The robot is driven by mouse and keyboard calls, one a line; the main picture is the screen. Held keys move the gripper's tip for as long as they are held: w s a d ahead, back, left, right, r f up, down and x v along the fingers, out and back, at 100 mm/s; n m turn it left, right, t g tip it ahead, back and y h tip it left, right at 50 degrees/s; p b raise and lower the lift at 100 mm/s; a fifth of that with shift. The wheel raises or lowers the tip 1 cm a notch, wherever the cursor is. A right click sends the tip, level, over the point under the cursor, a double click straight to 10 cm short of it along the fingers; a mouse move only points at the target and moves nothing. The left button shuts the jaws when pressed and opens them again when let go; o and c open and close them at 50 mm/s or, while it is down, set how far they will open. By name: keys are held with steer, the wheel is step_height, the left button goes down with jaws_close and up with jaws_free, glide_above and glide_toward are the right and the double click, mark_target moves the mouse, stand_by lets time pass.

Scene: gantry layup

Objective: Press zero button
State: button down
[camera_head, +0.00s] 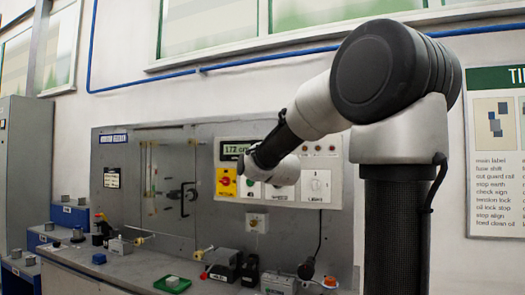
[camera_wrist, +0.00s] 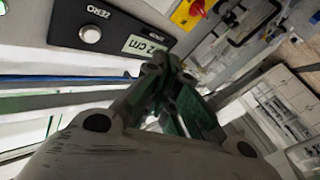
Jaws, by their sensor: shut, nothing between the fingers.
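The zero button (camera_wrist: 90,34) is a round silver-white button on a dark strip, with the word ZERO beside it, in the wrist view. The display (camera_wrist: 143,44) sits on the same strip; it reads 172 cm in the head view (camera_head: 236,148). My gripper (camera_wrist: 164,66) is shut and empty, its fingertips in front of the display side of the strip, to the right of and below the button in the wrist view. In the head view my gripper (camera_head: 243,164) is just below the display. The zero button does not show there; my arm seems to cover it.
A red knob on a yellow plate (camera_head: 226,182) is close below my gripper. A glazed door with a dark handle (camera_head: 185,200) is at left. The bench below holds several small devices.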

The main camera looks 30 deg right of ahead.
steer(key=r+t, duration=0.1)
steer(key=r, duration=0.2)
steer(key=s+r+n+t+h, duration=0.1)
steer(key=r, duration=0.1)
steer(key=shift+d+r+t, duration=0.2)
steer(key=shift+r+t, duration=0.1)
steer(key=shift+r, duration=0.05)
steer(key=w+d, duration=0.5)
steer(key=d, duration=0.2)
steer(key=shift+w, duration=0.2)
stand_by(1.2)
steer(key=shift+w+d, duration=0.25)
steer(key=shift+d, duration=0.05)
steer(key=shift+w+d, duration=0.3)
steer(key=shift+d, duration=0.1)
stand_by(0.8)
steer(key=shift+s+a, duration=0.55)
steer(key=shift+a, duration=0.15)
